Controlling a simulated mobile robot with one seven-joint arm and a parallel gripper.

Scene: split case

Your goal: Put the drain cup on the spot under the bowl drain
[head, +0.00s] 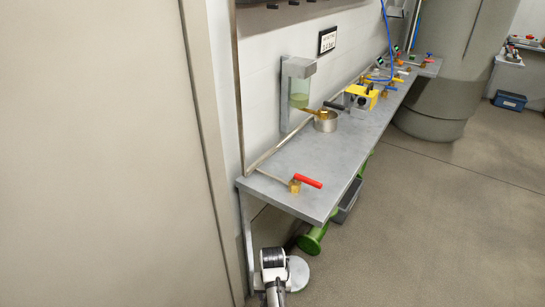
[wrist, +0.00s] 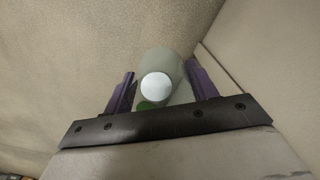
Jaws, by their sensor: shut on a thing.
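My gripper (wrist: 159,74) is shut on a pale grey-green, round-sided thing (wrist: 173,63) between its purple fingers in the wrist view. It has a pale disc at one end; it looks like the drain cup, but I cannot be sure. In the head view my arm is low at the front, off the bench's near end, and the fingers cannot be made out. The clear bowl (head: 299,92) with greenish liquid hangs on the wall bracket above the bench (head: 290,168). A brass drain piece (head: 311,111) is below it. The spot itself cannot be made out.
A steel pot (head: 325,122) stands on the bench below and right of the bowl. A red-handled valve (head: 306,182) sits near the front end. A yellow box (head: 362,97) stands farther back. A green object (head: 311,241) is under the bench. The bench's middle is bare.

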